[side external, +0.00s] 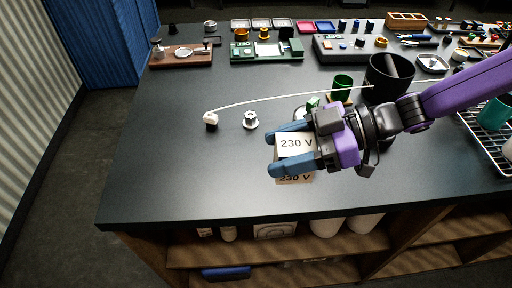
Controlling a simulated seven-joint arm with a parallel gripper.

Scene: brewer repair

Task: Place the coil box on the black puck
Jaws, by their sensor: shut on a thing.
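The coil box (293,145) is a pale box with "230 V" printed on its faces. My gripper (275,154) is shut on it, with one blue finger on either side. The box is over the front middle of the dark bench; I cannot tell its exact height. To its left, a small dark piece with a white top (211,119) sits at the end of a white cord. I cannot tell for sure which thing is the black puck.
A wire rack (484,133) is at the right. Boards with parts (267,52) line the back. The bench's front left is clear.

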